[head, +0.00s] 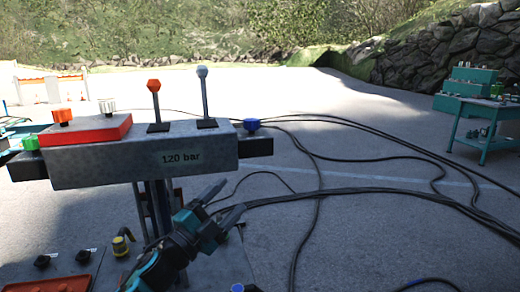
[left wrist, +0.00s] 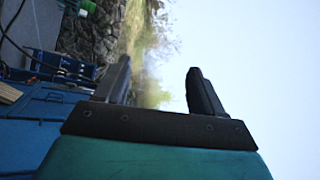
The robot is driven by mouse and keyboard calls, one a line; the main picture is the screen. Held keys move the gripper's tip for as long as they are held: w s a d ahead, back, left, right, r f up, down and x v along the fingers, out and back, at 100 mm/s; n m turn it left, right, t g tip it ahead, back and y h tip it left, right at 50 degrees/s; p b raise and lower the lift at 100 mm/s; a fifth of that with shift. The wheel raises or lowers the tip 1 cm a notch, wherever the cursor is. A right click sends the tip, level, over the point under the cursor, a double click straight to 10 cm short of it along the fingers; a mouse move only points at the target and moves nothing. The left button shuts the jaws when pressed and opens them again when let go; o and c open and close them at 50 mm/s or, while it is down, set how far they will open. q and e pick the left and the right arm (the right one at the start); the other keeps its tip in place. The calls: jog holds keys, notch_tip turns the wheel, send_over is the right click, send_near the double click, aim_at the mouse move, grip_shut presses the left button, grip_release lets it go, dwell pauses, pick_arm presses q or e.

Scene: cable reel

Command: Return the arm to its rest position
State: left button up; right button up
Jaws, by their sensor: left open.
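My left gripper (head: 222,203) is in the lower middle of the head view, in front of and below the grey control console (head: 205,153). Its two dark fingers are spread apart with nothing between them. In the left wrist view the gripper (left wrist: 155,82) is also open and empty, with sky and blurred greenery behind it. My right gripper does not show in either view.
The console carries an orange-knobbed lever (head: 154,100), a white-knobbed lever (head: 203,92), a red block (head: 90,133) and a blue knob (head: 251,124). Black cables (head: 400,190) lie on the pavement at right. A teal table (head: 480,108) stands far right by a stone wall.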

pick_arm(q)
jog(key=s+a+f+n+y, duration=0.35)
jog(key=s+f+n, duration=0.2)
jog(key=f, duration=0.35)
jog(key=s+a+f+n+y, duration=0.2)
jog(key=s+f+n+y, duration=0.35)
jog(key=f, duration=0.35)
jog(key=s+a+f+n+g+y, duration=0.1)
jog(key=s+a+f+n+g, duration=0.1)
jog(key=s+f, duration=0.4)
jog(key=s+a+f+n+g+y, duration=0.1)
jog(key=s+a+f+n+g, duration=0.2)
jog(key=s+f, duration=0.4)
jog(key=s+n+g, duration=0.1)
jog(key=s+n, duration=0.1)
jog(key=s, duration=0.3)
jog(key=shift+n+y, duration=0.3)
jog(key=shift+y, duration=0.1)
